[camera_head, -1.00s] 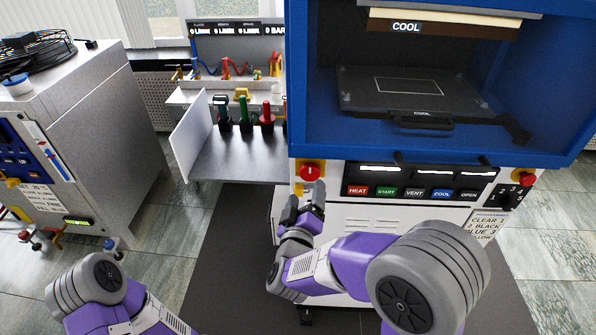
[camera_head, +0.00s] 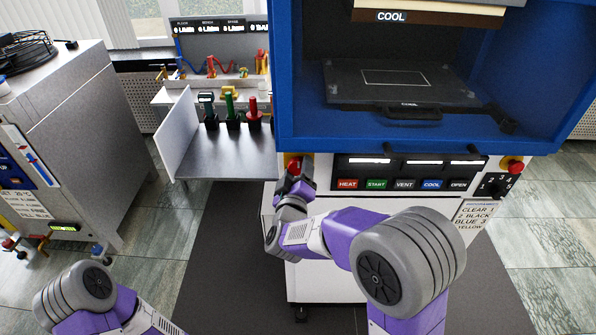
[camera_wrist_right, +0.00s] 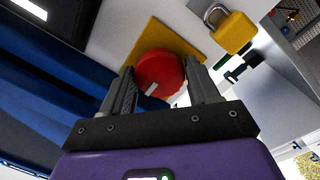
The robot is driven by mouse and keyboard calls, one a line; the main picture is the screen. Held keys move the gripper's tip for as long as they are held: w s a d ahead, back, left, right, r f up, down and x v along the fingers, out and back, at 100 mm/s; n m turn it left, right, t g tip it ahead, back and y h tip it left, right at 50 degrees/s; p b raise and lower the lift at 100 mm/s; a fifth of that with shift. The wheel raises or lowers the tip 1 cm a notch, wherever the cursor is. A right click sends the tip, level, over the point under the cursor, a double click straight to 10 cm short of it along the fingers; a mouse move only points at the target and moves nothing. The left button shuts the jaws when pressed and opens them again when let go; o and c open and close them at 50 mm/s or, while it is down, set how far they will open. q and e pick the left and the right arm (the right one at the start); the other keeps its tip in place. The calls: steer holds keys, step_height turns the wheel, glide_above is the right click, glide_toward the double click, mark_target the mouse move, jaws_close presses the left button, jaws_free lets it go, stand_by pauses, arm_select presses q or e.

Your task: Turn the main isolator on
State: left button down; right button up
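The main isolator is a red rotary knob (camera_wrist_right: 160,72) with a pale mark, on a yellow plate (camera_wrist_right: 168,38), seen in the right wrist view. In the head view the red knob (camera_head: 294,164) shows partly at the left of the press front, largely hidden by my gripper. My right gripper (camera_wrist_right: 163,88) is at the knob with one finger on each side of it. The fingers are apart; whether they touch the knob I cannot tell. My left arm shows at the lower left of the head view, but its gripper is out of view.
A yellow padlock (camera_wrist_right: 230,30) hangs beside the knob. The blue press (camera_head: 290,100) overhangs above the knob. A button panel (camera_head: 405,172) and a red stop button (camera_head: 512,167) are to the right. A side shelf (camera_head: 225,162) projects at the left.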

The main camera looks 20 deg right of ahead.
steer(key=c, duration=0.6)
steer(key=shift+m, duration=0.4)
steer(key=m, duration=0.2)
steer(key=shift+m, duration=0.4)
steer(key=m+b, duration=0.1)
steer(key=m, duration=0.2)
steer(key=shift+m+g, duration=0.3)
steer(key=m+b, duration=0.1)
steer(key=m, duration=0.3)
steer(key=shift+y+b, duration=0.4)
steer(key=m+y+b, duration=0.1)
steer(key=m+b, duration=0.2)
steer(key=m, duration=0.2)
steer(key=shift+m+b, duration=0.3)
steer(key=shift+m, duration=0.1)
